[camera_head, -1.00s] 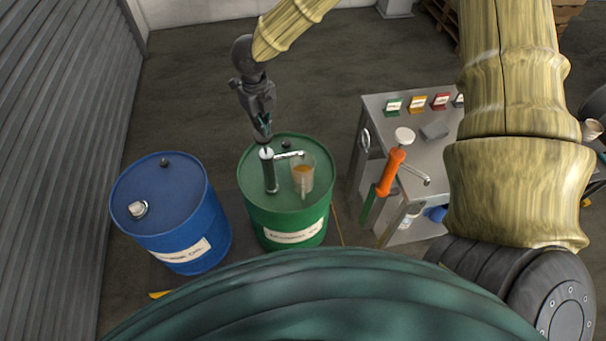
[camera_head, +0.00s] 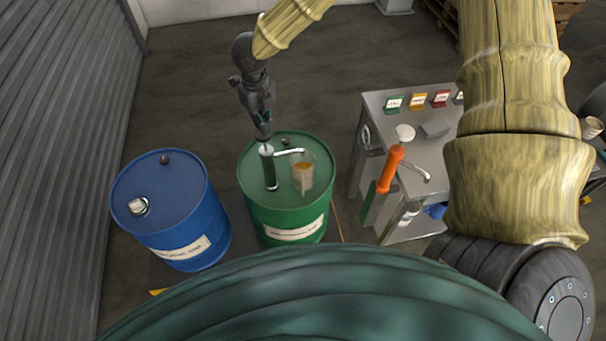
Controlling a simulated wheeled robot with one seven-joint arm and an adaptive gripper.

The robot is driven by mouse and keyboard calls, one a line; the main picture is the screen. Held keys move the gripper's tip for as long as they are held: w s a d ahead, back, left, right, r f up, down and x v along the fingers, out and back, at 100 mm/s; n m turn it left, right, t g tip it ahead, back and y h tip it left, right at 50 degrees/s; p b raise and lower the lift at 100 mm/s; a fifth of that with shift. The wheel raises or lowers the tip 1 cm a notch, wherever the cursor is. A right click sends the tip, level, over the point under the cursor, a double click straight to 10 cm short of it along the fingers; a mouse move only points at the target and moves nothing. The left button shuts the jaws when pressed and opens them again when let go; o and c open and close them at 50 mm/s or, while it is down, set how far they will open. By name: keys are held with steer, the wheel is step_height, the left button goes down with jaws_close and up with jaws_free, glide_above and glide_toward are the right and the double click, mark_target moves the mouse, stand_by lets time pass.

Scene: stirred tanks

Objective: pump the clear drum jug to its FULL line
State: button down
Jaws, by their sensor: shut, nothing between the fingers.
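The green drum (camera_head: 262,218) stands at the centre with a hand pump (camera_head: 269,171) upright on its lid. The pump has a dark body, a pale top (camera_head: 266,149) and a spout (camera_head: 291,151) pointing right. The clear jug (camera_head: 303,176) stands on the lid under the spout end. Amber liquid shows inside it, but its exact level and the FULL line are too small to read. My gripper (camera_head: 263,135) is shut with nothing in it, pointing down right above the pump's top. I cannot tell whether its tips touch the top.
A blue drum (camera_head: 170,220) with a cap stands at the left. At the right, a grey metal table (camera_head: 372,105) carries several coloured label cards. An orange pump (camera_head: 391,169) leans at the table's near side. Dark floor behind the green drum is clear.

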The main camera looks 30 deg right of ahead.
steer(key=shift+f+b, duration=1.4)
steer(key=shift+f, duration=2.15)
steer(key=shift+r+p, duration=2.3)
steer(key=shift+r, duration=1.5)
steer(key=shift+f+b, duration=0.8)
steer(key=shift+f, duration=0.9)
steer(key=shift+r, duration=0.15)
steer(key=shift+r+p, duration=0.8)
steer(key=shift+r, duration=0.8)
